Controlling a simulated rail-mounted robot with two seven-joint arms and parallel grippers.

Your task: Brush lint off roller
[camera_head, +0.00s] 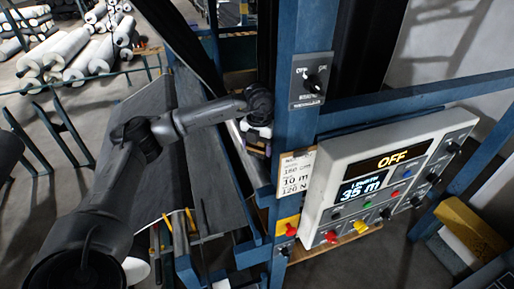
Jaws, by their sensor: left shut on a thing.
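My left arm comes in from the lower left, and its gripper (257,128) is beside the blue upright post. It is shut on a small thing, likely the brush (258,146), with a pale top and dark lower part. The post's edge and the gripper hide much of it. A pale, narrow strip (238,138) beside the gripper may be part of the roller. I cannot tell whether the held thing touches it, and no lint can be made out. My right gripper is not in view.
The blue post (291,130) carries a rotary switch (313,82). A control panel (398,165) reads OFF and 35 m. Grey sheet (205,190) slopes below my left arm. White rolls (72,45) lie on the floor at the upper left. A yellow box (470,225) stands at the right.

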